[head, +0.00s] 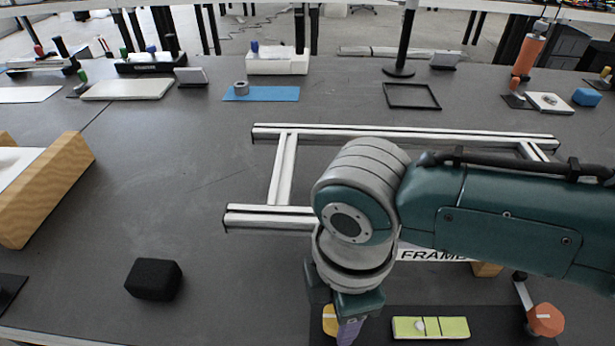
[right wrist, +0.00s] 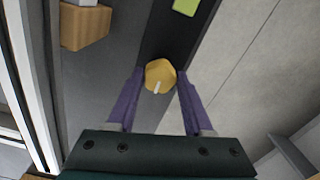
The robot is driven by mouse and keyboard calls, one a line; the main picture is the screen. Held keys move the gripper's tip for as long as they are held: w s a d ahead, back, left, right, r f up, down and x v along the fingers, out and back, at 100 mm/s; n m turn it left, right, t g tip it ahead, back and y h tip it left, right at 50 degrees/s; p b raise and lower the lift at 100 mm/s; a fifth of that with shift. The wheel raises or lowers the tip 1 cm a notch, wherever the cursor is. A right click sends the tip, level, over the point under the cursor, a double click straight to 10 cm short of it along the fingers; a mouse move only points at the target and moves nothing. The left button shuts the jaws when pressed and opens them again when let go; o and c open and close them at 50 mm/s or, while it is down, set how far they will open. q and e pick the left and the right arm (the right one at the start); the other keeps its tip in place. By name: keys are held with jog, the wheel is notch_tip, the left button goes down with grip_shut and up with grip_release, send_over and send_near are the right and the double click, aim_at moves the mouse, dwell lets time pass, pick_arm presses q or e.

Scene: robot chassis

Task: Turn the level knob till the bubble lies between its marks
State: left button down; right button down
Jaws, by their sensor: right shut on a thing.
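The yellow level knob (right wrist: 160,75) with a white pointer line sits between the two purple fingers of my right gripper (right wrist: 160,82) in the right wrist view. The gripper is shut on it. In the head view the knob (head: 330,320) is partly hidden behind my right gripper (head: 347,330). To its right lies the green level vial (head: 455,328) with two dark marks. The pale bubble (head: 419,325) is left of both marks, close to the left one. The vial's end also shows in the right wrist view (right wrist: 186,6). My left gripper is not in view.
An orange knob (head: 546,320) stands right of the vial. A metal frame (head: 283,170) lies behind, partly hidden by my right arm. A black block (head: 153,279) lies at front left, and a wooden stand (head: 45,195) at far left. The table between them is clear.

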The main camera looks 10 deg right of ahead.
jog(key=m+p, duration=0.1)
jog(key=m, duration=0.2)
jog(key=shift+s+r, duration=0.1)
jog(key=shift+r, duration=0.05)
jog(key=m+p, duration=0.2)
jog(key=m, duration=0.1)
jog(key=shift+m, duration=0.3)
jog(key=m+p, duration=0.1)
jog(key=m, duration=0.2)
jog(key=shift+m, duration=0.4)
jog(key=shift+m+p, duration=0.3)
jog(key=shift+m, duration=0.5)
jog(key=shift+c, duration=1.5)
grip_release()
